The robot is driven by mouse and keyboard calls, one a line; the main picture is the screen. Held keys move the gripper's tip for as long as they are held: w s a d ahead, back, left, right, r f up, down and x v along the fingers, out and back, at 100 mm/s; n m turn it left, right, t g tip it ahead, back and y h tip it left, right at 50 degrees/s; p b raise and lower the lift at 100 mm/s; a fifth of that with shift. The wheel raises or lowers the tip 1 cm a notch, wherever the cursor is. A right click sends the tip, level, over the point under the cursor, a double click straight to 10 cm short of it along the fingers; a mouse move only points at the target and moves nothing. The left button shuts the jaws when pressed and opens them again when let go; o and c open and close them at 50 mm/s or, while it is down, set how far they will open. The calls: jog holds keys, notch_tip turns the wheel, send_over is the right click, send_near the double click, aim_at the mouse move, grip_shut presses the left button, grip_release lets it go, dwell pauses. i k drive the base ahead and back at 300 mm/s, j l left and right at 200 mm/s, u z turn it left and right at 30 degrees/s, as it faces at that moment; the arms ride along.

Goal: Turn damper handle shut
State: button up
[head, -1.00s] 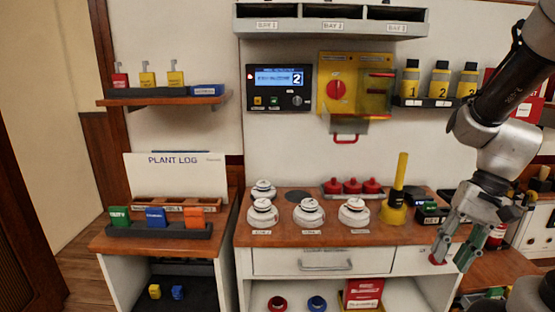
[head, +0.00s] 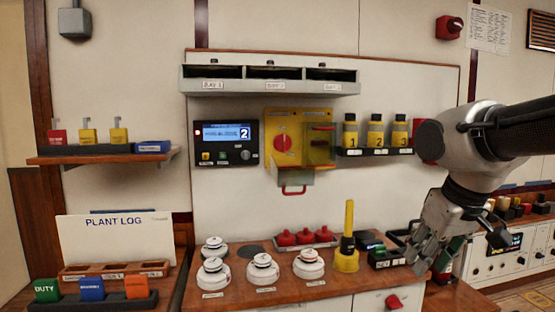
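No part in view is legibly marked as the damper handle. A red round knob (head: 283,143) sits on the yellow wall panel (head: 271,124). A red pull loop (head: 294,190) hangs below that panel. Another red handle (head: 393,301) shows on the cabinet front at the bottom edge, right of centre. My gripper (head: 417,264) points down at the right end of the bench, above and right of that lower red handle and apart from it. Nothing is visibly held. Its fingers overlap in this view, so their gap is unclear.
White domed detectors (head: 263,268), a yellow handbell-like tool (head: 347,250) and small dark boxes (head: 380,258) stand on the wooden bench. Numbered yellow bottles (head: 375,133) sit on a wall shelf. A control panel (head: 226,143) is on the wall.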

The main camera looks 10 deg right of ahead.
aim_at(282, 142)
jog(key=i+j, duration=0.15)
jog(key=j, duration=0.25)
jog(key=i+j, duration=0.2)
jog(key=j, duration=0.15)
jog(key=i+j, duration=0.15)
jog(key=j, duration=0.25)
jog(key=i+j, duration=0.15)
jog(key=j, duration=0.2)
jog(key=l, duration=0.1)
jog(key=k+z, duration=0.05)
